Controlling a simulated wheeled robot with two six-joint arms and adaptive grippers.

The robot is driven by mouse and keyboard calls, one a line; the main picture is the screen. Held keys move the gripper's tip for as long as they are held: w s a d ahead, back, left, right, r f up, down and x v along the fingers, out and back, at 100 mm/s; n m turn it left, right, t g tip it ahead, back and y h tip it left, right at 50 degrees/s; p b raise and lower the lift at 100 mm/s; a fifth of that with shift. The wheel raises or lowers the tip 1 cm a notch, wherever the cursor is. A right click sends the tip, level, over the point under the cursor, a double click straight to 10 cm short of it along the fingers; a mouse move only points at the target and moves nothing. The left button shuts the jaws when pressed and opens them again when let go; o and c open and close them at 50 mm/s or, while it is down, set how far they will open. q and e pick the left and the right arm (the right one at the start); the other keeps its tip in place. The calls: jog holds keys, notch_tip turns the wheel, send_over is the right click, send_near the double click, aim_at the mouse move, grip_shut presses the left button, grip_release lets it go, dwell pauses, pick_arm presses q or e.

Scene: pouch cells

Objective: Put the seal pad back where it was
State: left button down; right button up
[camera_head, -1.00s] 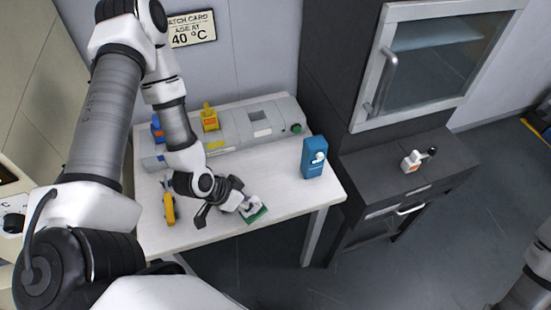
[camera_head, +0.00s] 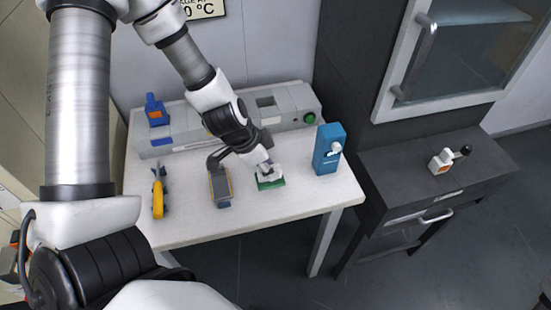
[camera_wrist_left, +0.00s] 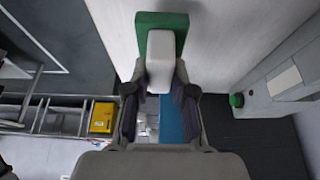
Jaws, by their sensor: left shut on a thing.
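The seal pad, which I take to be the green slab (camera_head: 271,184) with a white grip block, is at the front middle of the white table. My left gripper (camera_head: 266,166) is shut on its white block. In the left wrist view the white block (camera_wrist_left: 160,62) sits between the two fingers, with the green slab (camera_wrist_left: 163,20) beyond it. I cannot tell whether the slab touches the table. My right gripper is out of view.
On the table (camera_head: 290,203) stand a blue box (camera_head: 328,150) to the pad's right, a grey block (camera_head: 220,187) to its left and a yellow tool (camera_head: 158,198) farther left. A long grey machine (camera_head: 185,137) lies behind. Bare tabletop shows in front.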

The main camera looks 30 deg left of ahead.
aim_at(276, 166)
pick_arm(q)
jog(key=w, duration=0.3)
jog(key=shift+w+a+f+b, duration=0.2)
jog(key=shift+w+f+b, duration=0.05)
jog(key=shift+f+b, duration=0.05)
notch_tip(276, 166, down, 4)
jog(key=b, duration=0.4)
jog(key=shift+w+a+r, duration=0.1)
jog(key=shift+w+r, duration=0.05)
jog(key=shift+r, duration=0.2)
jog(key=c, duration=1)
grip_release()
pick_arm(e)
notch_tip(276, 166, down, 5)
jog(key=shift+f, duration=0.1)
